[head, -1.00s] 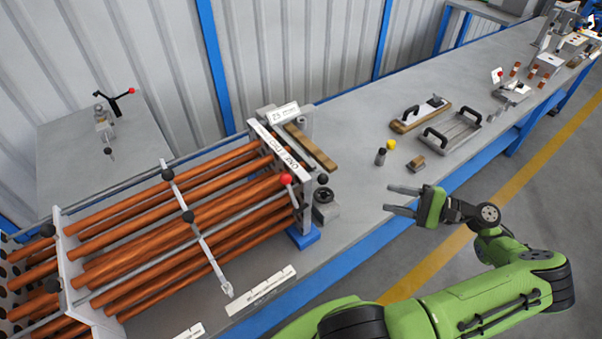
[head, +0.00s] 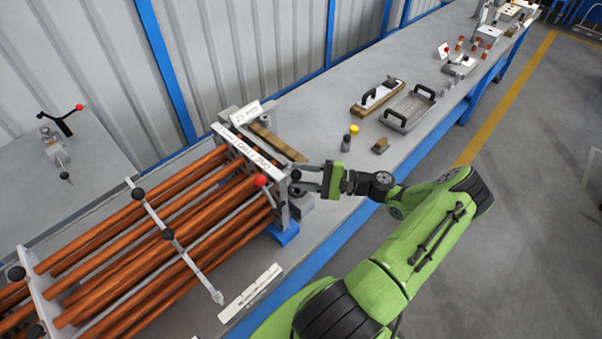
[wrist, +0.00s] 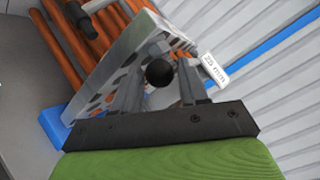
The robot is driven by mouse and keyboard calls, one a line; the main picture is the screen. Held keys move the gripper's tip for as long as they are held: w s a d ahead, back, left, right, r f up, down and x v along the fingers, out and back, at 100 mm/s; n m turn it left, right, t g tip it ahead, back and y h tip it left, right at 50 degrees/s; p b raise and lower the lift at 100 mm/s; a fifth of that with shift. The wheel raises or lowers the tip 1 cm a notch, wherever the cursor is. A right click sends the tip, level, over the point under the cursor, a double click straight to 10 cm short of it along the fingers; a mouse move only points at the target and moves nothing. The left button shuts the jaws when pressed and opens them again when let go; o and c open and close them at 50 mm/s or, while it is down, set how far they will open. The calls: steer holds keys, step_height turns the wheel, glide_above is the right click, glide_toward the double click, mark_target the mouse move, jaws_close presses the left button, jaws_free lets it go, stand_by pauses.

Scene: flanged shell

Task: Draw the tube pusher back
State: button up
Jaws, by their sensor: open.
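The rack of copper-coloured tubes (head: 160,235) lies at the left, ending in a grey end plate (head: 278,205) with a sign on top. A black ball knob (head: 296,175) stands out from this plate's right side; I take it for the tube pusher's handle. My gripper (head: 303,180) is at the knob, pointing left toward the plate. In the wrist view the black knob (wrist: 159,73) sits between the two open fingers, with no clear contact on either. The knob hides whatever shaft is behind it, and the holed plate (wrist: 125,75) fills the space beyond.
A red ball knob (head: 261,181) stands close to my fingers on the plate's tube side. A 25 mm sign (head: 247,115) tops the plate. Bare bench lies between.

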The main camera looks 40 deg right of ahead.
steer(key=shift+w+a, duration=0.1)
steer(key=shift+w, duration=0.05)
jaws_close()
stand_by(0.4)
